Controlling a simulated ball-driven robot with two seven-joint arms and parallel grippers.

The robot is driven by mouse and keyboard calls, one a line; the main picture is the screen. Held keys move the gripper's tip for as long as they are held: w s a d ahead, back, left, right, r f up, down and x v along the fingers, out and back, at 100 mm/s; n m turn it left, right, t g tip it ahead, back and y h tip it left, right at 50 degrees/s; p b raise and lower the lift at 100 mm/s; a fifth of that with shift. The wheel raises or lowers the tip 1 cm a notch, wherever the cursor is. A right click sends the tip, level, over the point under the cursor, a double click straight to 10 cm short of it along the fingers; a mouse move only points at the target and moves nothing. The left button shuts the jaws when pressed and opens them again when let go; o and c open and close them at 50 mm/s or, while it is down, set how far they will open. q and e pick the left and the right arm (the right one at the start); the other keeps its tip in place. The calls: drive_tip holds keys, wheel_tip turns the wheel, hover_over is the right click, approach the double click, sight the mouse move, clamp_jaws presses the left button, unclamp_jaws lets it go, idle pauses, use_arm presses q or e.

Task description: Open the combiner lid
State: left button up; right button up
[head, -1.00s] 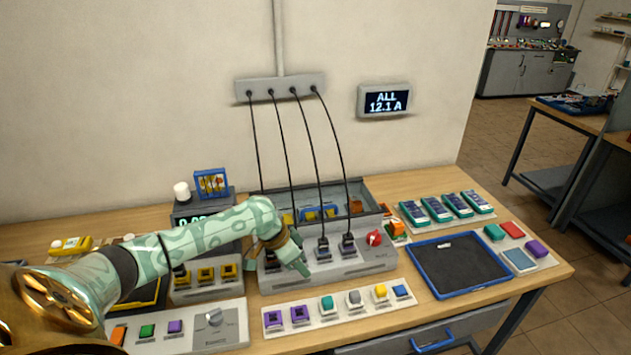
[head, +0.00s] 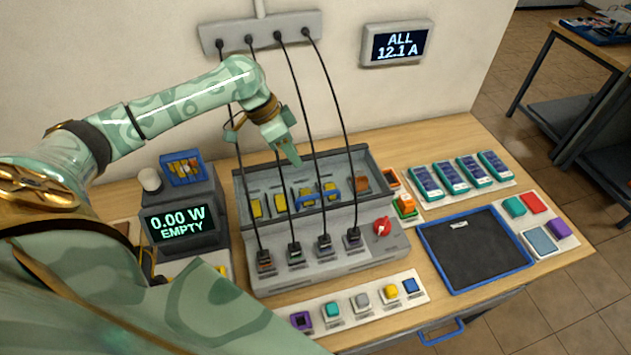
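The combiner (head: 340,262) is a grey unit on the bench with several black cables plugged into its front and a red knob (head: 382,227) at its right. Behind the plugs is its dark-framed compartment (head: 379,170), with yellow parts and an orange part showing inside. A blue handle (head: 322,195) lies across the compartment; the lid panel itself is hard to make out, looks see-through and seems down. My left gripper (head: 292,157) hangs above the compartment's back edge, fingers pointing down, apart from the handle and holding nothing visible. Its finger gap is unclear. My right gripper is not in view.
Cables run from a wall strip (head: 262,30) down to the combiner, close to my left gripper. A meter reading 0.00 W (head: 180,222) stands left. A blue-rimmed dark tray (head: 475,250) and several teal modules (head: 460,175) lie right. Coloured blocks line the front.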

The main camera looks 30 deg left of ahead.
use_arm(q)
drive_tip(key=b, duration=0.2)
hover_over(316, 188)
drive_tip(key=s+d, duration=0.3)
drive_tip(key=s, duration=0.1)
drive_tip(key=f, duration=1.2)
drive_tip(key=shift+w+a, duration=0.1)
drive_tip(key=shift+a, duration=0.15)
clamp_jaws()
